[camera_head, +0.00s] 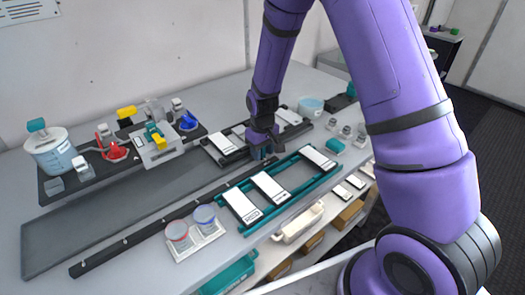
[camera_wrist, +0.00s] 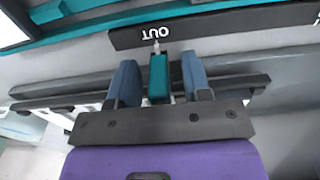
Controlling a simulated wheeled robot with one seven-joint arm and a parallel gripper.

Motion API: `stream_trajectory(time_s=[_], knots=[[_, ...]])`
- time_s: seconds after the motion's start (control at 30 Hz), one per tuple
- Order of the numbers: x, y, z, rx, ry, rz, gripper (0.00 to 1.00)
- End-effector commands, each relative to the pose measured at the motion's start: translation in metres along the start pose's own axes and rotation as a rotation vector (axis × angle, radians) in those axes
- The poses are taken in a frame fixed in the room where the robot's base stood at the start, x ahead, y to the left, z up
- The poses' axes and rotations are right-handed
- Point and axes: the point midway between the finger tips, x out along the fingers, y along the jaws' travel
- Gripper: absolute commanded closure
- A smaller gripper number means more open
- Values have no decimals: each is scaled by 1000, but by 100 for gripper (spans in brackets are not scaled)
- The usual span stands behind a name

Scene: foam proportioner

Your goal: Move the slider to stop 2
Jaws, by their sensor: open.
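The slider (camera_wrist: 158,78) is a small teal block with a pale pin at its front. It sits between the two blue-grey fingers of my gripper (camera_wrist: 160,62), with a visible gap to each finger. My gripper (camera_head: 262,152) is open and low over the far end of a long black rail (camera_head: 150,233) in the head view. Several small pale marks run along that rail. The slider is mostly hidden by my gripper in the head view. A black strip marked OUT (camera_wrist: 185,32) lies just beyond the slider. I cannot read any stop number.
A teal rack (camera_head: 290,203) with white labelled plates stands right of the rail. A dark tray (camera_head: 55,195) with a beaker and fittings is at left. A grey mat (camera_head: 75,235) lies left of the rail.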

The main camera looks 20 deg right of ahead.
Motion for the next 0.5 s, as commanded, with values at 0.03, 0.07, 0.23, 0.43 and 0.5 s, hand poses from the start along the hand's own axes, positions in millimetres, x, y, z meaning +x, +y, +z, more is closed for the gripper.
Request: stream_trajectory(time_s=[0.03,0.07,0.23,0.43,0.5], knots=[[0,0,0,0,0,0,55],[0,0,0,0,0,0,55],[0,0,0,0,0,0,60],[0,0,0,0,0,0,100],[0,0,0,0,0,0,100]])
